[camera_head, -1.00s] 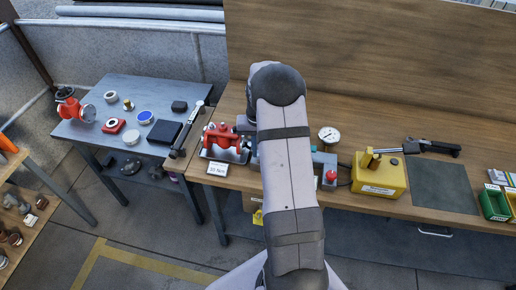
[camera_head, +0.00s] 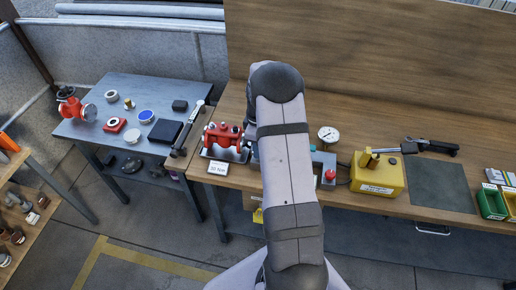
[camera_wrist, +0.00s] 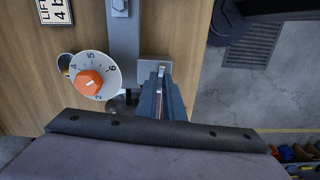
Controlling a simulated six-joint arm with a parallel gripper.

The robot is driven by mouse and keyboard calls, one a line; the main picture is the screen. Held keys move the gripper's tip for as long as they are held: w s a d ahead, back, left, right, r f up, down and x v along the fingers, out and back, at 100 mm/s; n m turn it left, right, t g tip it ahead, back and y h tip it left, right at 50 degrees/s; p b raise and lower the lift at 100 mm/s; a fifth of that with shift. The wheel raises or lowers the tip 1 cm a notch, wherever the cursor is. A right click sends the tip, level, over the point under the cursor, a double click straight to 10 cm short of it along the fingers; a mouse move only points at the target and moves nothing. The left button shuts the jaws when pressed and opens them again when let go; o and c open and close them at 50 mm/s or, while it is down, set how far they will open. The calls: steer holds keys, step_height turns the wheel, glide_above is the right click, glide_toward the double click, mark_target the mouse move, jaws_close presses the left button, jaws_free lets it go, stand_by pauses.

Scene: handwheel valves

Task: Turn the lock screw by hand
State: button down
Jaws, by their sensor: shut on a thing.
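My gripper (camera_wrist: 165,95) shows in the wrist view, its two grey-blue fingers close together against a grey metal block (camera_wrist: 152,66). The jaws are shut on a small part, which I take to be the lock screw. The fingers hide most of it, so I cannot see its shape or angle. Left of the fingers is a white dial (camera_wrist: 105,62) with numbers and an orange pointer knob (camera_wrist: 88,83). In the head view my arm covers the gripper and the place it works at.
Right of my arm on the bench are a red button (camera_head: 330,174), a gauge (camera_head: 328,134) and a yellow pump box (camera_head: 378,182). A grey side table (camera_head: 95,95) holds small parts.

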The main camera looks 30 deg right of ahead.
steer(key=c, duration=1.9)
jaws_free()
steer(key=shift+n, duration=0.3)
steer(key=shift+o, duration=0.2)
steer(key=shift+r, duration=0.1)
steer(key=shift+r+p, duration=2.2)
steer(key=shift+r, duration=0.75)
steer(key=shift+w+r+b, duration=0.1)
steer(key=shift+r+b, duration=0.35)
steer(key=shift+r, duration=0.05)
step_height(320, 180, up, 6)
steer(key=b, duration=0.2)
steer(key=shift+r, duration=0.15)
